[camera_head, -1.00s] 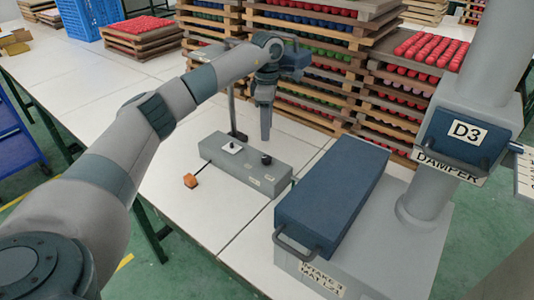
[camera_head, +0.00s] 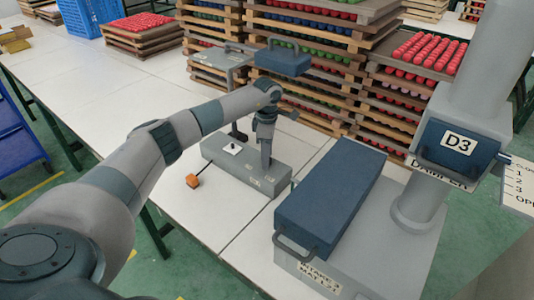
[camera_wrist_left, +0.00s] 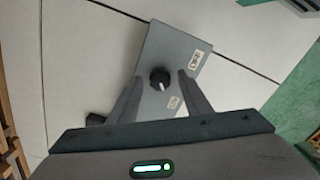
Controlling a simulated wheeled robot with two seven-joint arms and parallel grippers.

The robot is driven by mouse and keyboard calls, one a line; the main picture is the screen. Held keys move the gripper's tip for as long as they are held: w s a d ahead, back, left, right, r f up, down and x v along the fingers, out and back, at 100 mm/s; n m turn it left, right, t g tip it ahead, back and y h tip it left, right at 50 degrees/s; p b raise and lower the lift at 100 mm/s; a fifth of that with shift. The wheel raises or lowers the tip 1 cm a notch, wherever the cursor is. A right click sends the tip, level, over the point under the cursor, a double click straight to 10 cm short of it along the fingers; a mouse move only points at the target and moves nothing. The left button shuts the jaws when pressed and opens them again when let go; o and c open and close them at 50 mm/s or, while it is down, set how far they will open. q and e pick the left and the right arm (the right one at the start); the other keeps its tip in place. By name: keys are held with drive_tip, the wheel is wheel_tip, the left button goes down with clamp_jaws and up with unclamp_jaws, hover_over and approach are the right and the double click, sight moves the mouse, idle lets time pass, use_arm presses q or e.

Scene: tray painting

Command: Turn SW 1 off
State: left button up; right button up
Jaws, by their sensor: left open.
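A long grey switch box (camera_head: 220,160) lies on the white table in the head view. In the left wrist view, the round black knob (camera_wrist_left: 160,78) with a light mark lies between the two spread fingers (camera_wrist_left: 161,80), which look empty. I cannot tell their height above the box. My right gripper is not in view.
A blue box with a handle (camera_head: 330,195) stands on a grey base at right, near a blue D3 damper unit (camera_head: 457,142). Wooden racks of coloured balls (camera_head: 300,100) stand behind.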

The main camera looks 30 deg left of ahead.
use_arm(q)
drive_tip(key=shift+f, duration=0.1)
drive_tip(key=shift+c, duration=0.5)
drive_tip(key=c, duration=0.9)
drive_tip(key=shift+c, duration=0.2)
